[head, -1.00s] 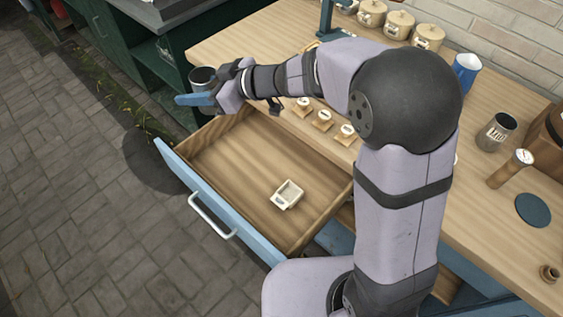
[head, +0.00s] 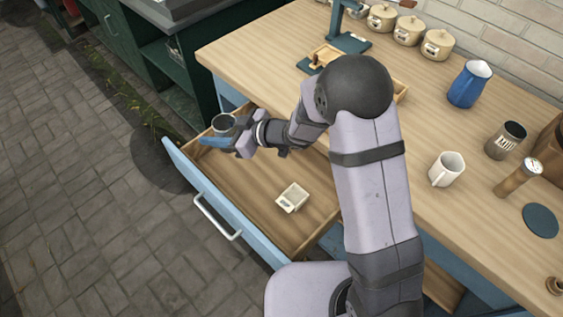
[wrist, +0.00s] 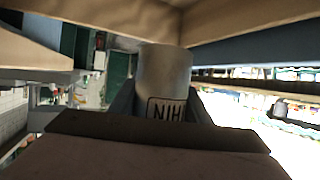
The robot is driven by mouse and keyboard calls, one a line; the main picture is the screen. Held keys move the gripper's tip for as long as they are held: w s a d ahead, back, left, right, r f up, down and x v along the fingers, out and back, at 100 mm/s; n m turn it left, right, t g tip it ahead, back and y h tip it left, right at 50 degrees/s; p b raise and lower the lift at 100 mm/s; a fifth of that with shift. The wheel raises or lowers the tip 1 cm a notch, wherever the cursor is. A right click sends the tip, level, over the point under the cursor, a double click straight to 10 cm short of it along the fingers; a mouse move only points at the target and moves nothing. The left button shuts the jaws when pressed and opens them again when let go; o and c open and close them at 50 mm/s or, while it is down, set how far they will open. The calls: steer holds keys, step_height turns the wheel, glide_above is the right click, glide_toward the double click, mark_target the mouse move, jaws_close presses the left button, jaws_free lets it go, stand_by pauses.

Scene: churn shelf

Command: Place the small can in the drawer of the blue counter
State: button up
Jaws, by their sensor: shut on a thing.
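The small can (head: 223,122) is a grey metal cylinder, dark inside at its open top. In the wrist view the can (wrist: 164,72) shows dark lettering and sits between my gripper's fingers (wrist: 160,105). The can looks upright in the head view. I cannot tell whether its base touches the drawer floor. The drawer is pulled out of the blue counter (head: 229,95), with a blue front and pale handle.
A small cream dish (head: 292,197) lies on the drawer floor. On the wooden top are a white mug (head: 446,169), a blue jug (head: 469,84), a second grey lettered can (head: 506,140) and several lidded pots (head: 408,30). The drawer floor around the dish is clear.

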steer(key=shift+f, duration=4.95)
steer(key=shift+f, duration=0.1)
steer(key=shift+f+b, duration=0.4)
steer(key=shift+f, duration=0.1)
steer(key=shift+f, duration=0.1)
steer(key=o, duration=1.1)
